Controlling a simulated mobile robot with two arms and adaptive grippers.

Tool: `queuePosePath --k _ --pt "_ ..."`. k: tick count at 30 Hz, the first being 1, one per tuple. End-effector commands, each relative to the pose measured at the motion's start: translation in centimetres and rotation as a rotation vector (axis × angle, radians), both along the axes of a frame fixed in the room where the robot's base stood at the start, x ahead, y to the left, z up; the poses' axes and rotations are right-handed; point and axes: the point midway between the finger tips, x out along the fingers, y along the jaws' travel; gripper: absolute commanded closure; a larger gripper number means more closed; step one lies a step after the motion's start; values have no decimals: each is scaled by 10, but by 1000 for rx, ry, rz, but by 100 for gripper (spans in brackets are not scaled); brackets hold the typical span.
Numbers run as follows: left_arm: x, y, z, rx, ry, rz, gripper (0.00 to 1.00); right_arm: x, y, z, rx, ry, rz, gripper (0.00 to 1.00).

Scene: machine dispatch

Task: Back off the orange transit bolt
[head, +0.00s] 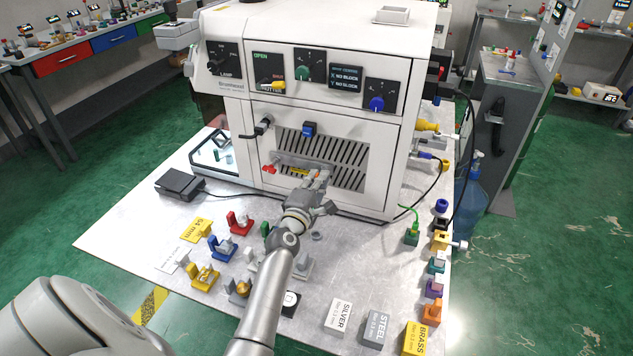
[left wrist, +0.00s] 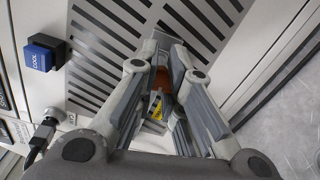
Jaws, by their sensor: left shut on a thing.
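The orange transit bolt (left wrist: 178,66) shows between my left gripper's fingers in the left wrist view, against the machine's slotted front panel. My left gripper (head: 322,178) is at the lower part of this panel in the head view, shut on the bolt; its fingers hide the bolt there. The white machine (head: 375,45) stands on a light metal table. A yellow label (left wrist: 155,106) sits beside the bolt in the left wrist view. My right gripper is not in view.
A blue COOL button (head: 309,129) is above the gripper. A red fitting (head: 269,169) and a plugged cable (head: 262,126) are to its left. Several coloured fixtures and parts crowd the table in front, with a brass block (head: 416,339) at the front right.

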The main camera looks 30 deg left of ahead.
Motion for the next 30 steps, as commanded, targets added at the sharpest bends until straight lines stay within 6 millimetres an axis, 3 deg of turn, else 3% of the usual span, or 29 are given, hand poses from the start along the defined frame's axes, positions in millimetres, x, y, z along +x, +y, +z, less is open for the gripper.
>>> queuePosePath --k 3,9,19,27,30 --pt "0 0 1 -55 -14 0 100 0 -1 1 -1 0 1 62" --pt "1 0 3 -372 -92 1 100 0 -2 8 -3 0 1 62" --pt "1 0 2 -434 -107 0 100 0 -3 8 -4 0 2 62" --pt "1 0 3 -819 -199 -1 100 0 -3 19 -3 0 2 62" --pt "1 0 2 -852 -208 -1 100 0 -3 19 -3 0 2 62"
